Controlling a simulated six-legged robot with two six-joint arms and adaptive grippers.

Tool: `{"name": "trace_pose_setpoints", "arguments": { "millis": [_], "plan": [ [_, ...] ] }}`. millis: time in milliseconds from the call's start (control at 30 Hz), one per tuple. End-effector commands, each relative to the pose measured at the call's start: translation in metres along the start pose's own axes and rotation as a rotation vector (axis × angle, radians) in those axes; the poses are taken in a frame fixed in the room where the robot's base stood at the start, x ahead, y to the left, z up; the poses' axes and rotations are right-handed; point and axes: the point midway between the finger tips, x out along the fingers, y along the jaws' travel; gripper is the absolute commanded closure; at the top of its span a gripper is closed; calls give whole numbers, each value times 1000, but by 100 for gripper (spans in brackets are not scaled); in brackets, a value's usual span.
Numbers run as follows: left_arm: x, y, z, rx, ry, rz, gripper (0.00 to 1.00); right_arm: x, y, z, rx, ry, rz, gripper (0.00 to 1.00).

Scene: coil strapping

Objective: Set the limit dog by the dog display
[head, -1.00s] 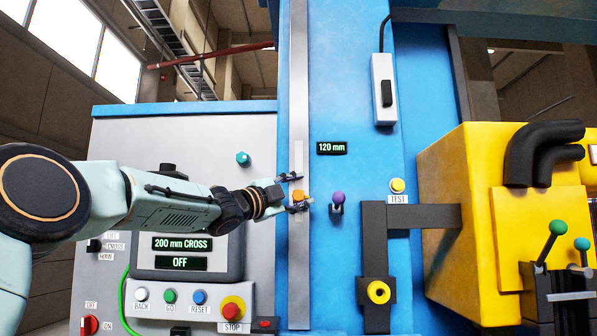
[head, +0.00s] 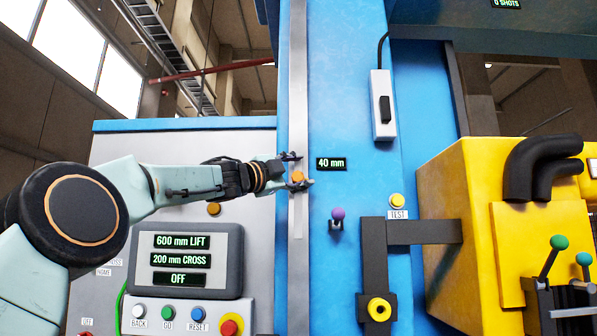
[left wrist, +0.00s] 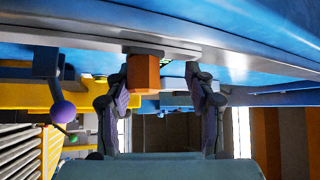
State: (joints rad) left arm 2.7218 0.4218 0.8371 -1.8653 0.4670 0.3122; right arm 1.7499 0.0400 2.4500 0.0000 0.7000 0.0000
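The limit dog, a small orange block (head: 297,177), sits on the grey vertical rail (head: 298,80) of the blue column. It also shows in the left wrist view (left wrist: 144,71). The dog display (head: 331,163), just right of and above it, reads 40 mm. My left gripper (head: 293,169) reaches the rail from the left, one finger above the dog and one below. In the left wrist view its fingers (left wrist: 162,98) are spread. The left one is close against the dog, contact unclear; a clear gap separates the right one from it. My right gripper is not in view.
A purple knob (head: 338,214) projects from the column below right. A yellow TEST button (head: 397,201) and a yellow machine (head: 470,230) stand to the right.

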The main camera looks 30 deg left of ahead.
Motion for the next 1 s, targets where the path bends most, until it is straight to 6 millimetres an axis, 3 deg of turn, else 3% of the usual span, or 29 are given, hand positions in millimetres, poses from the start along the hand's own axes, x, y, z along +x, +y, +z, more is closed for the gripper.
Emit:
{"name": "trace_pose_setpoints", "arguments": {
  "millis": [233,1000],
  "plan": [
    [-3,-3,-1,1,2,-6,49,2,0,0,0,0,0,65],
    [-49,0,1,-1,-1,-2,49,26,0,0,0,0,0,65]
  ]
}}
